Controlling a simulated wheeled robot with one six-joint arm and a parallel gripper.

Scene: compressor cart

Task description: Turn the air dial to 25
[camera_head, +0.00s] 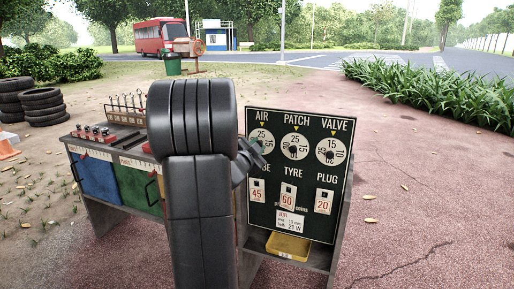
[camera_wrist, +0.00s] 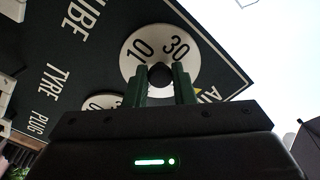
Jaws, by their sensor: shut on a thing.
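The air dial (camera_head: 262,136) is the left white dial in the top row of the dark panel (camera_head: 310,225). In the head view its number 25 shows under the yellow marker; its lower part is hidden by my gripper (camera_head: 256,149). My gripper (camera_wrist: 160,85) is shut on the dial's dark central knob (camera_wrist: 160,75), one finger on each side. The fingers and gripper body hide the numbers nearest the marker there.
The patch dial (camera_head: 296,146) and valve dial (camera_head: 331,151) sit to the right. Number cards (camera_head: 288,199) and a job label (camera_head: 290,222) are below. A yellow tray (camera_head: 288,247) stands on the lower shelf. Tyres (camera_head: 43,104) are at left; pavement at right is clear.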

